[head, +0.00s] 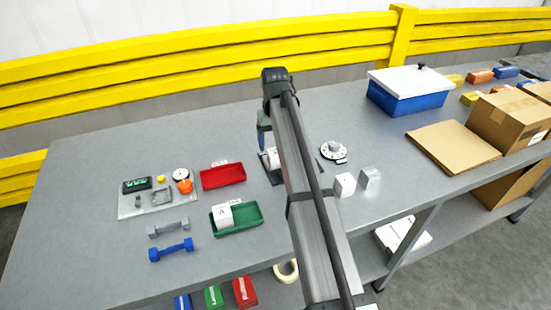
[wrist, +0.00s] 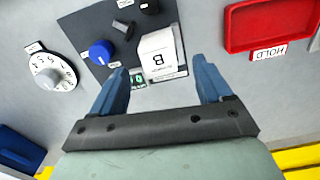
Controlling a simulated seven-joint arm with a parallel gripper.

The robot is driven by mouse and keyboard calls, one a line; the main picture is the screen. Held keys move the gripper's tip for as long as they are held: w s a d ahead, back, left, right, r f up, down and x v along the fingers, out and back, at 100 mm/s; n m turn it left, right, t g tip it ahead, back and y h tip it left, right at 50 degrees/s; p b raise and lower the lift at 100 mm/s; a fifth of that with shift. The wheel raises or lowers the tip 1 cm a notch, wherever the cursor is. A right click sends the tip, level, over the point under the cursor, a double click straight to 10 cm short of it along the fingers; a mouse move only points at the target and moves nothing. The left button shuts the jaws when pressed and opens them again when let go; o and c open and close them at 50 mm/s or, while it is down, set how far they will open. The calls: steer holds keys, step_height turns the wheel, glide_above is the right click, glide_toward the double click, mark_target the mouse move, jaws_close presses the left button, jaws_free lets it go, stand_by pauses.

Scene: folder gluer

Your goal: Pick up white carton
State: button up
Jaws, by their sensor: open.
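A white carton (wrist: 157,48) marked B stands on a dark panel in the wrist view, between and slightly beyond my fingertips. In the head view this white carton (head: 273,157) is partly hidden behind my arm. My gripper (wrist: 160,70) is open, its two blue fingers on either side of the carton with gaps; I cannot tell its exact height above the panel. In the head view my gripper (head: 265,143) is also partly hidden by the arm. Another white carton (head: 223,215), marked A, sits in the green tray (head: 246,226).
The dark panel has a blue knob (wrist: 101,52) and black knobs close to my left finger. A red tray (wrist: 262,42) labelled HOLD is at upper right, and a white dial (wrist: 50,73) at left. Two small boxes (head: 345,185) stand right of my arm.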

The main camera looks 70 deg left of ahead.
mark_target(276, 153)
steer(key=f, duration=0.5)
steer(key=shift+w+d, duration=0.1)
steer(key=shift+d, duration=0.15)
steer(key=c, duration=1.1)
steer(key=shift+r, duration=0.15)
